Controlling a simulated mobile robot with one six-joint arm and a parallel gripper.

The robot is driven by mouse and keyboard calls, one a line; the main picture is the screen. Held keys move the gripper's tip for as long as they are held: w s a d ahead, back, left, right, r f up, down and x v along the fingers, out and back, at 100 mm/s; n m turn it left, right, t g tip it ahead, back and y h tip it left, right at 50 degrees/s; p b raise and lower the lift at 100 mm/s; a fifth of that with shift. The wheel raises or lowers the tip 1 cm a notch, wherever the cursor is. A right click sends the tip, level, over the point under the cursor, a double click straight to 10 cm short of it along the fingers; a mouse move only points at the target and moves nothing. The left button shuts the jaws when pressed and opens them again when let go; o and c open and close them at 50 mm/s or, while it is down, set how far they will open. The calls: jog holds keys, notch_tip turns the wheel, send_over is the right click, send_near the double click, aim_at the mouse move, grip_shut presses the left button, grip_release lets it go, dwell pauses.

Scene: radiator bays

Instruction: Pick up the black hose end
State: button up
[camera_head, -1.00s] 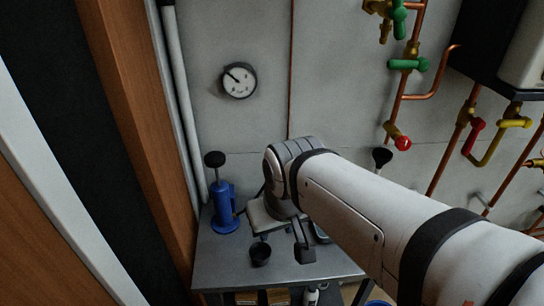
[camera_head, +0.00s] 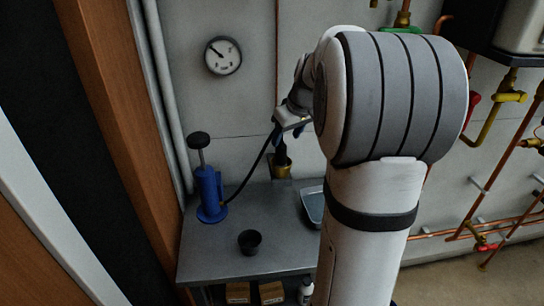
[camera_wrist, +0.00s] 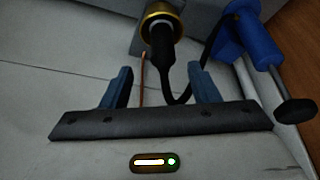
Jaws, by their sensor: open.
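The black hose end (camera_wrist: 161,45) stands at a gold-coloured brass fitting (camera_wrist: 163,14) in the wrist view. In the head view its dark body (camera_head: 281,154) shows just above the brass fitting (camera_head: 282,171) at the back of the bench. The thin black hose (camera_head: 246,180) curves to it from the blue hand pump (camera_head: 211,194). My gripper (camera_head: 287,132) is open, just above the hose end. In the wrist view the two blue fingers (camera_wrist: 162,86) are spread, and the hose end lies ahead of the gap between them. Contact is not visible.
A dark cup (camera_head: 249,242) stands on the grey bench (camera_head: 205,262), and a metal tray (camera_head: 313,206) lies partly behind my arm. A wood-coloured post (camera_head: 115,120) rises at the left. Copper pipes (camera_head: 489,185) with valves are on the right. The bench's front left is clear.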

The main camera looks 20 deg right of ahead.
aim_at(282, 145)
jog(key=x, duration=0.3)
jog(key=p+x, duration=0.1)
jog(key=x, duration=0.3)
jog(key=shift+a+f, duration=0.2)
jog(key=shift+a, duration=0.05)
jog(key=shift+r, duration=0.1)
grip_shut()
